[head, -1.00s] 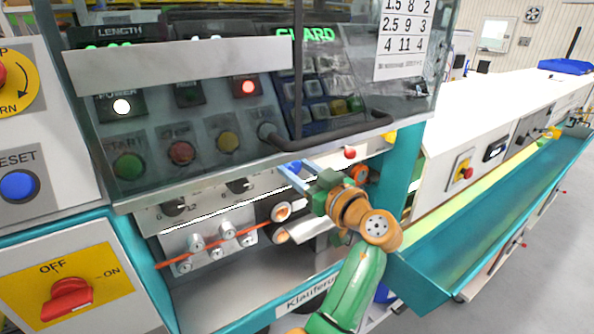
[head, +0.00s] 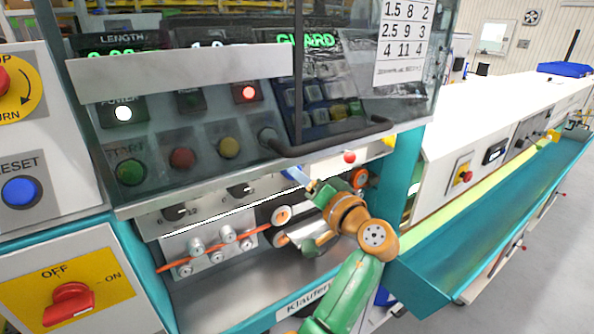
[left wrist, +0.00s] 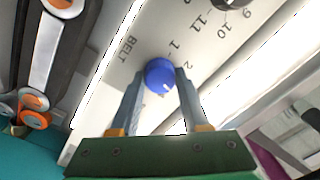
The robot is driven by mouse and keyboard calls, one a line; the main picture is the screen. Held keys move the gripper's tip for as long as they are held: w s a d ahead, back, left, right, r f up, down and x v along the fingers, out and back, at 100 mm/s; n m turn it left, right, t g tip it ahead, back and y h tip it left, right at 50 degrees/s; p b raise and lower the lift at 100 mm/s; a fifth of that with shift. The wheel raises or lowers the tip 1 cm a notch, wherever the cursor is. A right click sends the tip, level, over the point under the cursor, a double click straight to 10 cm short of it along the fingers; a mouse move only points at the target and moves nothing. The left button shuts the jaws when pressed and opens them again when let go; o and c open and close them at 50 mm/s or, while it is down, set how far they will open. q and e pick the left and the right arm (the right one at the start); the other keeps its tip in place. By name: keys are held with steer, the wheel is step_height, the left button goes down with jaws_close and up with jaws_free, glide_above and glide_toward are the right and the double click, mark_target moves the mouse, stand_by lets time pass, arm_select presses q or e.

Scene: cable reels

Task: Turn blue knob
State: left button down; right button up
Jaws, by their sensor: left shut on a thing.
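The blue knob (left wrist: 159,75) sits on a pale panel strip marked BELT, with printed numbers around it. My left gripper (left wrist: 160,82) has one finger on each side of the knob and is shut on it. In the head view, the knob (head: 291,174) is mostly hidden behind the fingers of my left gripper (head: 299,176), which reach it from the lower right. My right gripper is in neither view.
A dark curved guard handle (head: 335,140) runs just above the gripper. A red button (head: 349,157) is close by. Orange cable (head: 250,231) runs through rollers below. Black knobs (head: 175,212) share the strip to the left.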

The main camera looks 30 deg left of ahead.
arm_select(q)
steer(key=shift+m+t+p, duration=0.3)
steer(key=shift+m+p, duration=1.95)
steer(key=shift+m, duration=1.75)
steer(key=shift+f+m, duration=0.1)
steer(key=shift+m, duration=0.2)
steer(key=shift+c, duration=1.9)
jaws_free()
steer(key=shift+d, duration=0.1)
